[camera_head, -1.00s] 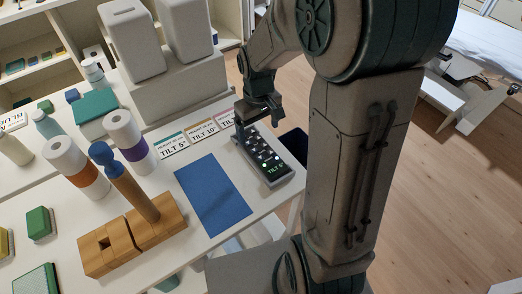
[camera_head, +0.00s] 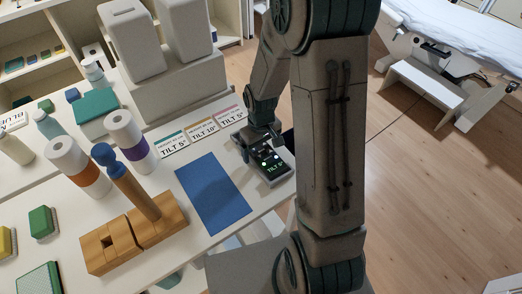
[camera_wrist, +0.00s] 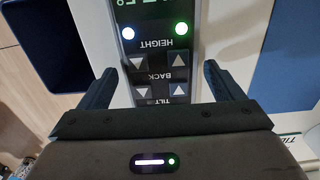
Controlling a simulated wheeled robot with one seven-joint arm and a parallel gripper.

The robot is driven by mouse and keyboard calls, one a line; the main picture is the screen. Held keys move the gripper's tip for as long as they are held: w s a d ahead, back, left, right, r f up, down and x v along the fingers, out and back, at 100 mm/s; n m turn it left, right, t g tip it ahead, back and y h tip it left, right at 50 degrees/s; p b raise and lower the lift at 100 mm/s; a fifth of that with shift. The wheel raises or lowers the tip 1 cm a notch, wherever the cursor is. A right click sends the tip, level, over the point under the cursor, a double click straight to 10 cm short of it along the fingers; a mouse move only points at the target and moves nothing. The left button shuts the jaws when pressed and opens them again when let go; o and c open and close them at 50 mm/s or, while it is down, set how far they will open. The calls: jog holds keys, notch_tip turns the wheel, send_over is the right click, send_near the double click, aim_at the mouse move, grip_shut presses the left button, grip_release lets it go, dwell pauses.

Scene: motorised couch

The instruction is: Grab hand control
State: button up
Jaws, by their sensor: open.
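The hand control (camera_head: 268,160) is a dark handset with lit buttons and a green display, lying at the table's right edge in the head view. In the wrist view the hand control (camera_wrist: 155,55) shows upside-down HEIGHT, BACK and TILT labels with arrow buttons. My gripper (camera_head: 262,142) is over the far part of it. In the wrist view my gripper (camera_wrist: 158,80) is open, with one finger on each side of the handset and a gap visible at each. Whether the fingers touch the table is unclear.
A blue mat (camera_head: 213,193) lies left of the handset. TILT cards (camera_head: 201,131) stand behind it. A wooden block with a blue-topped peg (camera_head: 135,190), rolls (camera_head: 128,133) and white dispensers (camera_head: 132,40) fill the left side. A couch (camera_head: 450,40) stands at the far right.

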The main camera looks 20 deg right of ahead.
jog(key=c, duration=1.2)
jog(key=shift+r, duration=0.1)
